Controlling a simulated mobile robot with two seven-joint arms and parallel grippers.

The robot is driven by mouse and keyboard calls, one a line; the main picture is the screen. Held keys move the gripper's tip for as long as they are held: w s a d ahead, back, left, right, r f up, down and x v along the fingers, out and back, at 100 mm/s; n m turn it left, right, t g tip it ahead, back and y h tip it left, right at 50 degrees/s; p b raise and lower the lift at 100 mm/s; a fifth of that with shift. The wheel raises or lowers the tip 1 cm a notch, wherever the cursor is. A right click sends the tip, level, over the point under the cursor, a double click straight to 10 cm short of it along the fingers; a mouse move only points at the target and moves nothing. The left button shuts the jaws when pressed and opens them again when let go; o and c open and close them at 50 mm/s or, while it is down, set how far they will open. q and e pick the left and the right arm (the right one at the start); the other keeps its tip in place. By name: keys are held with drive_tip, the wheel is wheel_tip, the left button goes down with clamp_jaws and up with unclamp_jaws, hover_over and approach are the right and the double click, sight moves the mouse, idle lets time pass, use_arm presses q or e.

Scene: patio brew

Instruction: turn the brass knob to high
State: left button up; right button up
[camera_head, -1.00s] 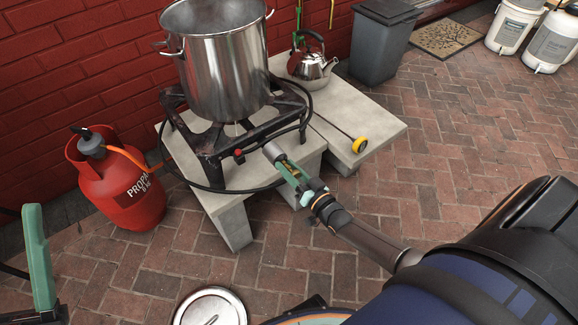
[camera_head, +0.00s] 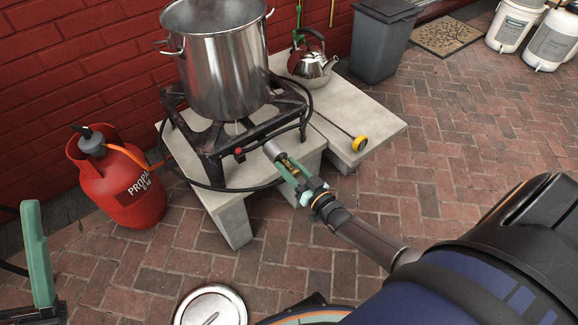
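The burner (camera_head: 207,140) is a dark metal frame on the concrete slab, with a big steel pot (camera_head: 222,65) on it. A small red part (camera_head: 239,151) shows on its front edge. My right gripper (camera_head: 273,150) reaches in from the lower right, its tips close to the burner's front right side. A grey cylindrical part is at the tips, and some brass colour shows between the green finger parts. I cannot make out the brass knob separately, nor whether the fingers are closed on it. My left gripper (camera_head: 38,258) is at the lower left edge, partly cut off, away from the burner.
A red propane bottle (camera_head: 118,185) stands left, its hose running to the burner. A kettle (camera_head: 312,64) and a yellow-ended thermometer (camera_head: 359,143) are on the right slab (camera_head: 378,124). A round steel lid (camera_head: 211,306) lies below.

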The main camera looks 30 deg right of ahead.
drive_tip(key=o, duration=0.4)
drive_tip(key=shift+c, duration=0.2)
drive_tip(key=shift+s, duration=0.1)
drive_tip(key=shift+s, duration=0.25)
drive_tip(key=s, duration=0.1)
drive_tip(key=s+p, duration=0.1)
drive_tip(key=s, duration=0.1)
drive_tip(key=s+p, duration=0.1)
drive_tip(key=s, duration=0.1)
drive_tip(key=shift+s+d, duration=0.2)
drive_tip(key=shift+d, duration=0.05)
use_arm(q)
drive_tip(key=w+f+n+g+y, duration=0.1)
drive_tip(key=w+f+n+y, duration=0.2)
drive_tip(key=f, duration=0.3)
drive_tip(key=w+a+f+n+g+y+p, duration=0.1)
drive_tip(key=w+f+n+g+y, duration=0.1)
drive_tip(key=w+f+n+y, duration=0.2)
drive_tip(key=shift+a+f+y, duration=0.25)
drive_tip(key=shift+f+y, duration=0.85)
drive_tip(key=shift+f, duration=0.5)
use_arm(e)
approach(297, 175)
drive_tip(key=shift+w+a, duration=0.1)
drive_tip(key=shift+w, duration=0.4)
